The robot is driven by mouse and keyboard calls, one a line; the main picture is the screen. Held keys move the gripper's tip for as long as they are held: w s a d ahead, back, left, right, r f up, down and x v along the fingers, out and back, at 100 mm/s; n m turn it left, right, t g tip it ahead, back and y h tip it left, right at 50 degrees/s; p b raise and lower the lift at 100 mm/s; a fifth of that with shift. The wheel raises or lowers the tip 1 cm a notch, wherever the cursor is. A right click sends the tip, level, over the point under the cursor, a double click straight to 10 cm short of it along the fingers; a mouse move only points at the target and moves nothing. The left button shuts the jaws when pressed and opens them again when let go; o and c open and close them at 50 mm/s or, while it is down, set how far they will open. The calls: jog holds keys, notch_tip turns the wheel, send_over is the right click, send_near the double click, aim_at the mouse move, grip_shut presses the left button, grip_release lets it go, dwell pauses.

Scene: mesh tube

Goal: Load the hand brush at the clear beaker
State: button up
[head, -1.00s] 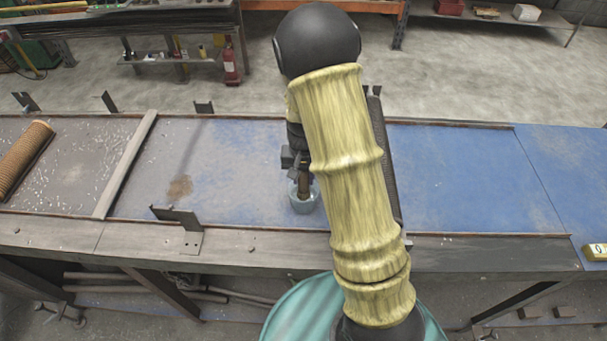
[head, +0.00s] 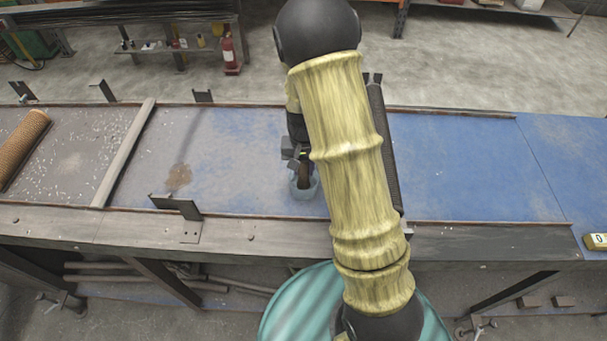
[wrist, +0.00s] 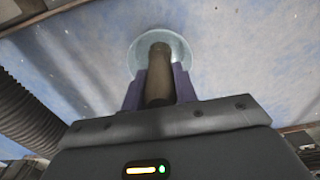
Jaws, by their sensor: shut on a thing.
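The clear beaker (head: 306,190) stands on the blue worktable, just left of my arm; it also shows in the wrist view (wrist: 178,42) as a pale round rim beyond the fingertips. My gripper (wrist: 158,90) is shut on the brown handle of the hand brush (wrist: 158,70). The brush (head: 304,172) points down, and its lower end overlaps the beaker's opening in both views. I cannot tell how deep it sits or whether it touches the beaker. In the head view my gripper (head: 298,158) is partly hidden by my arm.
A brown mesh roll (head: 22,142) lies at the far left, past a raised bar (head: 124,150). A metal bracket (head: 178,208) stands at the front edge. A dark ribbed tube (head: 384,150) lies right behind my arm.

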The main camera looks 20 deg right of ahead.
jog(key=shift+r+p, duration=3.2)
jog(key=shift+r, duration=1.05)
jog(key=shift+r+p, duration=1.6)
jog(key=shift+r, duration=0.4)
jog(key=shift+f, duration=0.1)
